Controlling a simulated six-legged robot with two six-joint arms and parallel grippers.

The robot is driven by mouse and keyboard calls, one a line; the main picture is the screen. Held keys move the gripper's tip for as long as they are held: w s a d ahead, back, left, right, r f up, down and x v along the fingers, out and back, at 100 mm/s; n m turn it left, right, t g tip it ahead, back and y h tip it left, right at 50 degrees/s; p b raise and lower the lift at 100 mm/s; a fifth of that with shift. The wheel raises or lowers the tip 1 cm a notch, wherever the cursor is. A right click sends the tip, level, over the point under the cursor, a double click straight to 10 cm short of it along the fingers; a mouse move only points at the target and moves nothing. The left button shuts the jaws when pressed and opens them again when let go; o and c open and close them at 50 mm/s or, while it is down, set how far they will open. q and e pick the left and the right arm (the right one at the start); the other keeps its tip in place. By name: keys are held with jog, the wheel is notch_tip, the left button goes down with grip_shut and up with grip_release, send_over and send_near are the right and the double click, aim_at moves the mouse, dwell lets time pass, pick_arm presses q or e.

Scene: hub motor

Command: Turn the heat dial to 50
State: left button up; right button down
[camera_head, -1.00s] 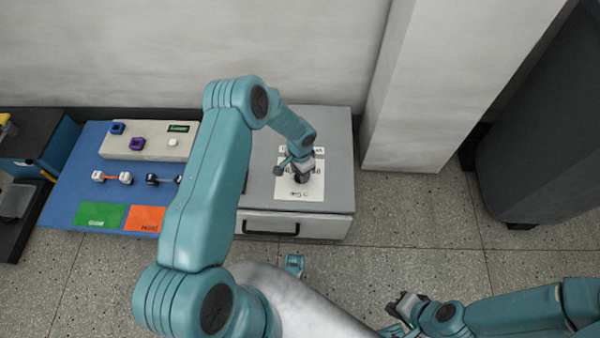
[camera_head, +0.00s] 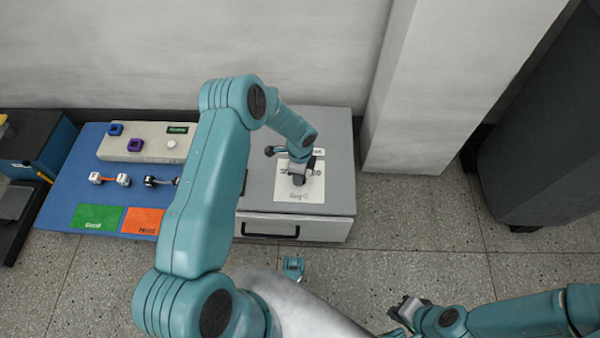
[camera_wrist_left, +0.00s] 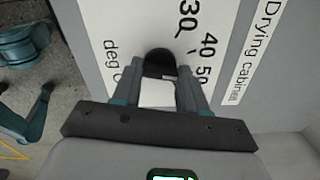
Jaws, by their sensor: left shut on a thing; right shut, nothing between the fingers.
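The heat dial is a small dark knob (camera_head: 298,181) on a white scale plate (camera_head: 312,193) on top of the grey drying cabinet (camera_head: 337,150). My left gripper (camera_head: 299,175) is over the plate, its fingers shut on the dial. My right gripper (camera_head: 404,310) is shut and empty, low at the right.
A blue mat (camera_head: 60,205) left of the cabinet holds a beige box with buttons (camera_head: 155,152), dumbbell-shaped parts, a green card (camera_head: 97,217) and an orange card (camera_head: 142,221). The cabinet has a front handle (camera_head: 270,229). A pale pillar (camera_head: 440,90) stands to the right.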

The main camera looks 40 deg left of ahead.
pick_arm(q)
jog(key=shift+m, duration=0.9)
jog(key=o, duration=1.1)
jog(key=shift+c, duration=0.2)
jog(key=shift+r, duration=0.1)
notch_tip(320, 180, up, 16)
jog(key=p, duration=0.5)
jog(key=shift+r, duration=0.1)
